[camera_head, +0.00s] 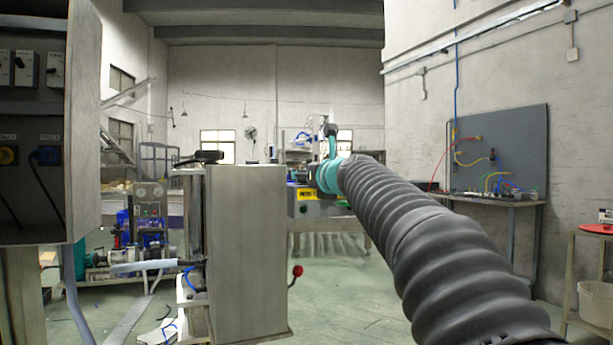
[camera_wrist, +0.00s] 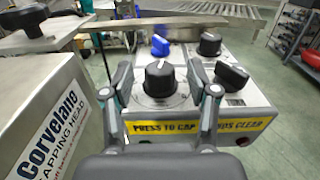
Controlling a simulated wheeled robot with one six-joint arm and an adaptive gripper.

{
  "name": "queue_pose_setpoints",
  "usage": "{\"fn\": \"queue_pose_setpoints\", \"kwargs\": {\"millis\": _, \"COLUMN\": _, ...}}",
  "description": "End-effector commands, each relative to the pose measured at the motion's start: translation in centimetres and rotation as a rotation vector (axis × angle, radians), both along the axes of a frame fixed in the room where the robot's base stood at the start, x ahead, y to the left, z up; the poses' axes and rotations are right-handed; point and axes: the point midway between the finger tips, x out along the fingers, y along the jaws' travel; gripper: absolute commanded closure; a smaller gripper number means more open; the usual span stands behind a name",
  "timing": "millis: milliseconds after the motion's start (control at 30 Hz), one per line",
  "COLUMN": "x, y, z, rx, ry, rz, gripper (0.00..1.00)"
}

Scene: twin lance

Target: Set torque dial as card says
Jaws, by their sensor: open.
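A steel control panel (camera_wrist: 215,109) carries several knobs, and its yellow strip partly reads "PRESS TO CAP". I cannot read which is the torque dial. My gripper (camera_wrist: 161,72) is open, its fingers either side of the front middle knob in the picture; contact is not clear. In the head view the panel (camera_head: 306,208) is small and partly behind my arm. No readable card shows.
A capping head housing (camera_wrist: 50,120) labelled "Corvelano" stands close at left of my gripper. A grey cabinet (camera_head: 246,250) with a red-knobbed lever (camera_head: 297,271) stands left of my arm. A stand at right holds a red item (camera_head: 596,229) and a small white printed piece (camera_head: 605,215).

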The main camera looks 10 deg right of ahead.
Motion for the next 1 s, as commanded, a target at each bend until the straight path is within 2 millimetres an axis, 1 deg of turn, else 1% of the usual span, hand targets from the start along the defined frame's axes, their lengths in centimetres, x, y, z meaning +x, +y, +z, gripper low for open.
{"fn": "queue_pose_setpoints", "kwargs": {"millis": 400, "x": -7.1, "y": -1.5, "z": 0.0, "rx": 0.0, "ry": -0.001, "rz": -0.002, "gripper": 0.41}}
{"fn": "queue_pose_setpoints", "kwargs": {"millis": 533, "x": -8.9, "y": -1.8, "z": 0.0, "rx": 0.0, "ry": -0.001, "rz": -0.002, "gripper": 0.41}}
{"fn": "queue_pose_setpoints", "kwargs": {"millis": 700, "x": -10.3, "y": -2.1, "z": 0.0, "rx": 0.0, "ry": 0.0, "rz": -0.001, "gripper": 0.41}}
{"fn": "queue_pose_setpoints", "kwargs": {"millis": 1000, "x": -10.7, "y": -2.2, "z": -0.1, "rx": 0.0, "ry": 0.001, "rz": 0.0, "gripper": 0.41}}
